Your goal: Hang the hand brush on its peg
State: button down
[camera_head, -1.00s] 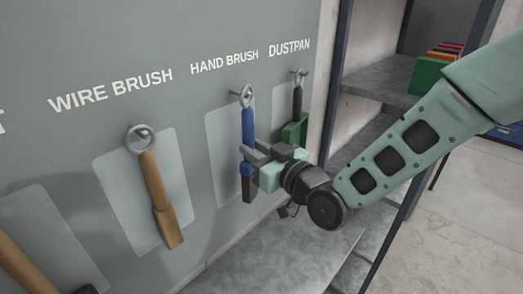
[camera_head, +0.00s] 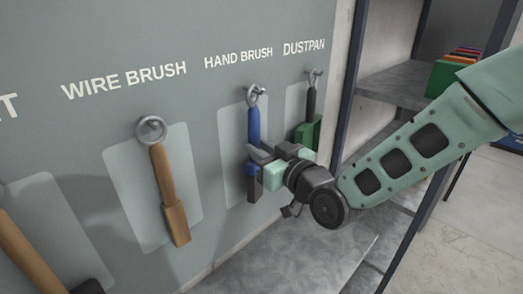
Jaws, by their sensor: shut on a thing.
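The hand brush (camera_head: 254,126) has a blue handle with a metal ring at its top. It hangs nearly upright in front of a pale panel on the grey board, under the label HAND BRUSH. The ring is at the peg (camera_head: 250,87); I cannot tell for sure whether it is around the peg. My gripper (camera_head: 257,161) comes from the right and is shut on the lower part of the hand brush. The jaws hide part of the brush, and its dark lower end shows below them.
The wire brush (camera_head: 168,185) hangs to the left on its own peg. The green dustpan (camera_head: 305,133) hangs close on the right, partly behind my gripper. A metal shelf unit (camera_head: 345,90) stands right of the board. A wooden-handled tool (camera_head: 25,255) is at lower left.

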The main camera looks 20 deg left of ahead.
dwell(0.3)
jog(key=c, duration=1.2)
grip_release()
jog(key=shift+o, duration=0.2)
jog(key=shift+d, duration=0.1)
jog(key=b+v, duration=0.7)
jog(key=v, duration=1)
jog(key=s+d+f+m+g+h+b, duration=0.2)
jog(key=s+d+f+g+h, duration=0.2)
jog(key=d+f+h, duration=0.7)
jog(key=s+d+f+m+g+h+b, duration=0.1)
jog(key=s+d+g+h, duration=0.3)
jog(key=s+d, duration=0.4)
jog(key=s+f+m+g, duration=0.1)
jog(key=s, duration=0.3)
jog(key=shift+d+f, duration=0.2)
jog(key=shift+f, duration=0.05)
